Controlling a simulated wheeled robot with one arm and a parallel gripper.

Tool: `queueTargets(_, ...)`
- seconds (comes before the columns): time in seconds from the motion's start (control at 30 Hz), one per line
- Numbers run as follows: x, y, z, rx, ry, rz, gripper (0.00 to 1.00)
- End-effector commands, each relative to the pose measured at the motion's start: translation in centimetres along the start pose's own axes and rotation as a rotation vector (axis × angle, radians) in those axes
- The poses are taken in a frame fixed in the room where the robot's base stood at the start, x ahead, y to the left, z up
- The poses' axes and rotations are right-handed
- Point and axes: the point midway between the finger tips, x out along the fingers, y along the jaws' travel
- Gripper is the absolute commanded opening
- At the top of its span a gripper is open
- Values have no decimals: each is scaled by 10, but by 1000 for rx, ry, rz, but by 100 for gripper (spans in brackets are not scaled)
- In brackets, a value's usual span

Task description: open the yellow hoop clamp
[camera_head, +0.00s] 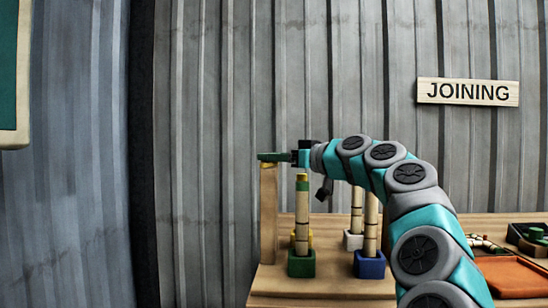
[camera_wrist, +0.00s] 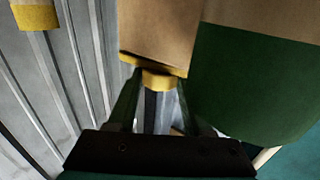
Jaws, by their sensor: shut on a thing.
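My gripper (camera_head: 272,157) is at the top of a tall wooden post (camera_head: 268,215) at the left end of the table. Its dark green fingers reach left across the post's top. A thin yellow strip (camera_head: 268,165) shows just under them. In the wrist view my gripper (camera_wrist: 158,95) is shut on a small yellow piece (camera_wrist: 158,80), which looks like part of the yellow hoop clamp. This piece touches the yellow rim of a wooden block (camera_wrist: 160,35). The fingers and block hide the rest, so I cannot tell whether the clamp is open.
A rattan pole (camera_head: 302,215) with a yellow and green top stands in a green block (camera_head: 301,263), close right of the post. Other poles stand in a blue block (camera_head: 369,265) and a white block (camera_head: 352,240). An orange tray (camera_head: 512,277) lies at right.

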Motion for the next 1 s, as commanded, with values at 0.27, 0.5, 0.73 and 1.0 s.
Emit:
queueTargets(0.27,0,2,0,-2,1,-51,0)
queueTargets(0.5,0,3,-1,-1,1,-80,0)
queueTargets(0.73,0,2,-1,0,2,-94,0)
queueTargets(1.0,0,1,-1,1,2,-96,0)
